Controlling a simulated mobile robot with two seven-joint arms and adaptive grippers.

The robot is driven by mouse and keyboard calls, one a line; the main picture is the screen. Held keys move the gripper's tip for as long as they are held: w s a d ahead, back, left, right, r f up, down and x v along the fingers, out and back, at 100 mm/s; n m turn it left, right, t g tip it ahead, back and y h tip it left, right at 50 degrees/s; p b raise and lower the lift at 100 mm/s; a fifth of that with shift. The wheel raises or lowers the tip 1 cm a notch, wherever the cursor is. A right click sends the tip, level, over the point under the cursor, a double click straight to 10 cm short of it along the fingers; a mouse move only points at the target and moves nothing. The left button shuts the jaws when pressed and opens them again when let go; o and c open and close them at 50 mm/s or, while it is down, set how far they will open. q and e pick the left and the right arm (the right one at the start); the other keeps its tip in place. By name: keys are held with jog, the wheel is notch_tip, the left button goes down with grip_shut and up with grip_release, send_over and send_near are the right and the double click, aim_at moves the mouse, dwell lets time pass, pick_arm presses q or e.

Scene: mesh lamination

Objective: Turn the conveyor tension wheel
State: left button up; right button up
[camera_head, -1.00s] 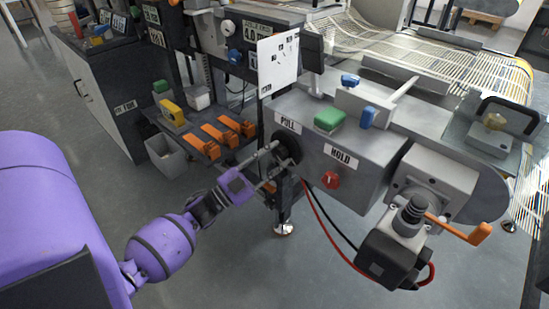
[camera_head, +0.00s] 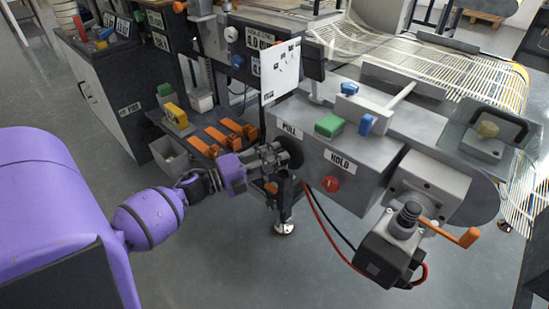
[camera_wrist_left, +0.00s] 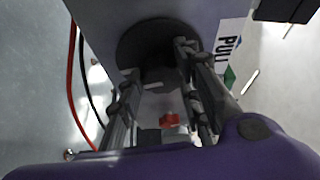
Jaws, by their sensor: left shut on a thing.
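The conveyor tension wheel is a dark round wheel (camera_head: 291,150) on the left end of the grey machine housing, beside the PULL label (camera_head: 291,131). It also shows in the left wrist view as a black disc with a dark hub (camera_wrist_left: 143,42). My left gripper (camera_head: 276,156) is at the wheel's face, reaching in from the left. In the left wrist view its two fingers (camera_wrist_left: 158,72) lie on either side of the hub and are shut on it. The exact contact is partly hidden. My right gripper is not in view.
A red knob (camera_head: 331,184) and a HOLD label (camera_head: 339,161) are on the housing front. Orange clamps (camera_head: 228,133) and a grey bin (camera_head: 166,157) are behind the gripper. The floor in front is clear.

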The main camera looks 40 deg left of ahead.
pick_arm(q)
jog(key=shift+s+f+m+g, duration=0.1)
jog(key=shift+f+m+g, duration=0.2)
jog(key=shift+m, duration=0.2)
jog(key=o, duration=1.1)
jog(key=shift+r, duration=0.1)
jog(key=v, duration=1.2)
jog(key=shift+d+r, duration=0.1)
